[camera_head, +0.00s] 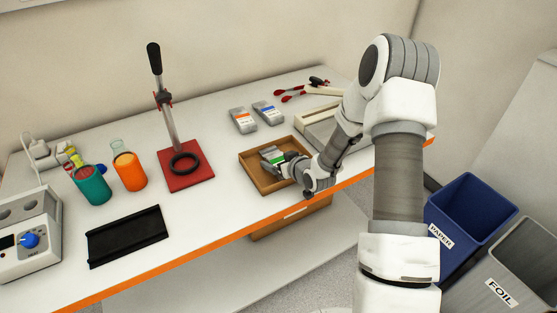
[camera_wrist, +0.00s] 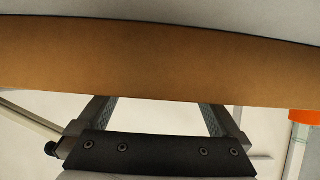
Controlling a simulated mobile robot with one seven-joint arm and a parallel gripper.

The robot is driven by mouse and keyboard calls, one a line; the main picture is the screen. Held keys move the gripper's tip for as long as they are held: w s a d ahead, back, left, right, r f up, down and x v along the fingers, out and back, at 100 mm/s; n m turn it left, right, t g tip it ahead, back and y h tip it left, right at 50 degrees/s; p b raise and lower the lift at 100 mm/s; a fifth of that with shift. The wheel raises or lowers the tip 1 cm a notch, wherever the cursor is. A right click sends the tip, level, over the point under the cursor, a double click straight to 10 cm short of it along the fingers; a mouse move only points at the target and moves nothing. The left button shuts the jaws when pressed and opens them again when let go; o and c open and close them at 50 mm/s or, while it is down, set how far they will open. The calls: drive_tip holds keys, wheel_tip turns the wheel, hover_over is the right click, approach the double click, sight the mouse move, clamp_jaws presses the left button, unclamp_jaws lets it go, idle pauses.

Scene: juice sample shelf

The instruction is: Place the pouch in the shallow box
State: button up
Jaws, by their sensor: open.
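A shallow brown box (camera_head: 262,180) sits near the front edge of the table in the head view. A grey pouch with a green label (camera_head: 270,154) shows inside its outline, toward the back, partly hidden by my gripper. I cannot tell whether the pouch lies flat on the bottom. My gripper (camera_head: 284,164) is over the box, right beside the pouch. In the wrist view my gripper (camera_wrist: 158,108) has its two fingers spread apart. A brown band, probably the box wall, hides the fingertips there, and no pouch can be made out.
Two more grey pouches, with orange (camera_head: 243,119) and blue (camera_head: 268,112) labels, lie behind the box. A press stand on a red base (camera_head: 188,180) is to the left.

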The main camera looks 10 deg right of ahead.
drive_tip(key=shift+r, duration=0.15)
drive_tip(key=v, duration=1.2)
